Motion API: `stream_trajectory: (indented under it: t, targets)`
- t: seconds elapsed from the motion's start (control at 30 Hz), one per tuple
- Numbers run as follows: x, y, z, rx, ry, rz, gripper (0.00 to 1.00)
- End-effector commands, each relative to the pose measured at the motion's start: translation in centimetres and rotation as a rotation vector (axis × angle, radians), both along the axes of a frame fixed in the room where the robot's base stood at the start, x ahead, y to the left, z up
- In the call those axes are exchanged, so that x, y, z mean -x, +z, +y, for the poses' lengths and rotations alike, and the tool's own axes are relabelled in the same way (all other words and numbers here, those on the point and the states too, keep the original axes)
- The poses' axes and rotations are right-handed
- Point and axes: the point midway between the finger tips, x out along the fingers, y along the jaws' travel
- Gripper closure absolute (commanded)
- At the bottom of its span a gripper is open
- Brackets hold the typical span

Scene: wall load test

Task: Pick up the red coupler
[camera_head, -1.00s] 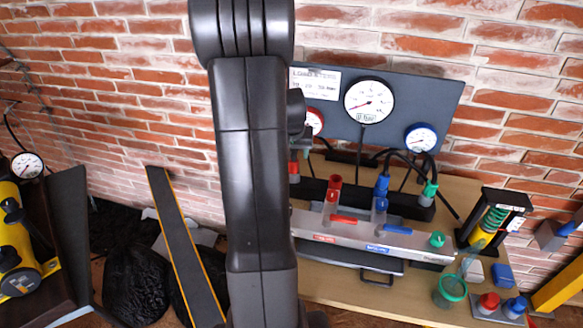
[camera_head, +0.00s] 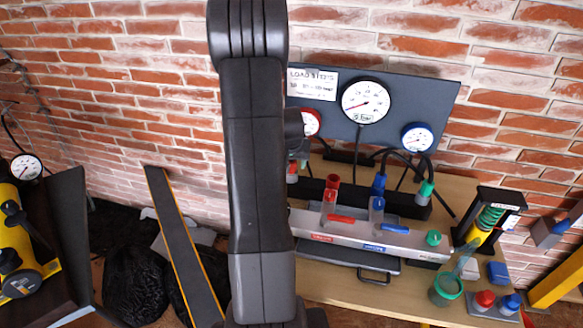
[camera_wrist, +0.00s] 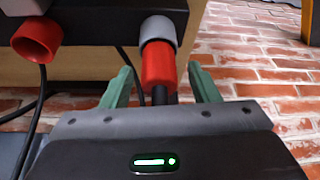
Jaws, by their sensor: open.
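The red coupler (camera_wrist: 158,66) shows in the wrist view as a red sleeve with a grey collar and a black hose at its end. The collar meets a dark bar. My gripper (camera_wrist: 161,88) is open, with one green finger on each side of the coupler. The coupler sits between them, with a visible gap on both sides; whether it is fully at fingertip depth I cannot tell. In the head view only a bit of red (camera_head: 292,168) shows beside my arm, probably this coupler. My gripper is hidden there behind my arm.
The head view shows a metal manifold (camera_head: 345,232) with red and blue fittings, a gauge panel (camera_head: 410,95), a green-topped coupler (camera_head: 426,190) and a spring unit (camera_head: 490,218) on the bench.

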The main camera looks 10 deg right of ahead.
Motion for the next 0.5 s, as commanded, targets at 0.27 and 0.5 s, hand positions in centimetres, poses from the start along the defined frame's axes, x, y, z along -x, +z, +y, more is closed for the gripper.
stream_trajectory:
  t: [0.27,0.5]
  targets:
    - [0.02,0.01,0.00,0.000,0.000,0.000,0.90]
    - [0.00,0.06,0.00,0.000,0.000,0.000,0.94]
